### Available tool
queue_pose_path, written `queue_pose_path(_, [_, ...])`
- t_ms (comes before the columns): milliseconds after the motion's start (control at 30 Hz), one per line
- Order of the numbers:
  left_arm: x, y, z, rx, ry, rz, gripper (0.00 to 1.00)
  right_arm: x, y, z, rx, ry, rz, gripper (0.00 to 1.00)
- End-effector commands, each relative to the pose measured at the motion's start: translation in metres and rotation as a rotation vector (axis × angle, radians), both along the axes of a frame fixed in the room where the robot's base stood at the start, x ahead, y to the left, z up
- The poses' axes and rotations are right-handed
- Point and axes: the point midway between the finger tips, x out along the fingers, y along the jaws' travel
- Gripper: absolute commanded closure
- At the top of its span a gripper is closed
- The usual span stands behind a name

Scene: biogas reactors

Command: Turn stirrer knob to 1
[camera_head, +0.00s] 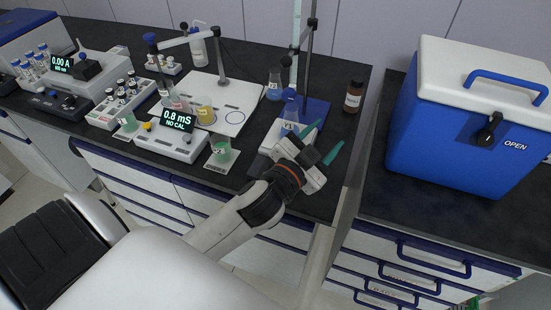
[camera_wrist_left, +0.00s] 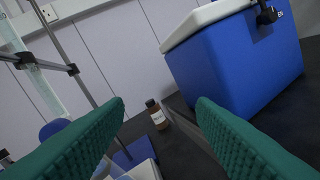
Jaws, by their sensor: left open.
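The stirrer (camera_head: 264,147), a white unit, stands near the bench's front edge in the head view. My left gripper and forearm cover part of it, and I cannot make out its knob. A flask with a bluish tint (camera_head: 290,108) stands at the stirrer. My left gripper (camera_head: 322,142) is over the stirrer's right side, its green fingers apart and nothing between them. In the left wrist view the open fingers (camera_wrist_left: 160,105) point towards the wall and the cool box. My right gripper is not in view.
A stand with a blue base (camera_head: 316,112) and a burette rises behind. A brown bottle (camera_head: 353,97) stands right of it. A blue cool box (camera_head: 440,130) is at the right. A meter (camera_head: 172,143) and beakers stand left. Dark bench lies bare around the bottle.

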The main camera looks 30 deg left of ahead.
Motion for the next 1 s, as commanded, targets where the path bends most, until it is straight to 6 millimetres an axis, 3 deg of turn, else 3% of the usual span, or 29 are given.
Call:
queue_pose_path(33, [0.009, -0.015, 0.033, 0.055, -0.149, -0.073, 0.49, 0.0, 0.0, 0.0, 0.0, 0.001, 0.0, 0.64])
queue_pose_path(100, [0.01, -0.041, 0.073, 0.138, -0.349, -0.199, 0.49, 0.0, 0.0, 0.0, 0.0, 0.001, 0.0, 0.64])
queue_pose_path(233, [-0.009, -0.095, 0.119, 0.338, -0.666, -0.483, 0.49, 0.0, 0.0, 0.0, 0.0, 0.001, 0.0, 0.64])
queue_pose_path(367, [-0.038, -0.139, 0.12, 0.597, -0.873, -0.81, 0.49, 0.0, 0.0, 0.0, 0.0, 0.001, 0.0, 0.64])
queue_pose_path(500, [-0.058, -0.154, 0.08, 0.938, -0.932, -1.178, 0.49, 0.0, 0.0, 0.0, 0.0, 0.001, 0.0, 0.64])
queue_pose_path(567, [-0.06, -0.146, 0.056, 1.098, -0.894, -1.331, 0.49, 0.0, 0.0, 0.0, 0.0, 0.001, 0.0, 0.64])
queue_pose_path(633, [-0.055, -0.123, 0.028, 1.291, -0.796, -1.497, 0.49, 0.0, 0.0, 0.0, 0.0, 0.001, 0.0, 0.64])
queue_pose_path(733, [-0.04, -0.071, -0.003, 1.556, -0.554, -1.695, 0.49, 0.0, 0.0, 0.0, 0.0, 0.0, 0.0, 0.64])
queue_pose_path(800, [-0.03, -0.026, -0.013, 1.71, -0.335, -1.79, 0.49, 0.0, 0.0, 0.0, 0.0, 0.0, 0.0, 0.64])
queue_pose_path(900, [-0.019, 0.034, -0.014, 1.859, -0.017, -1.86, 0.49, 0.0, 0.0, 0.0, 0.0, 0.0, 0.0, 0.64])
queue_pose_path(1000, [-0.016, 0.076, -0.006, 1.929, 0.219, -1.882, 0.49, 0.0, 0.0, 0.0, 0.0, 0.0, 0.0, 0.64])
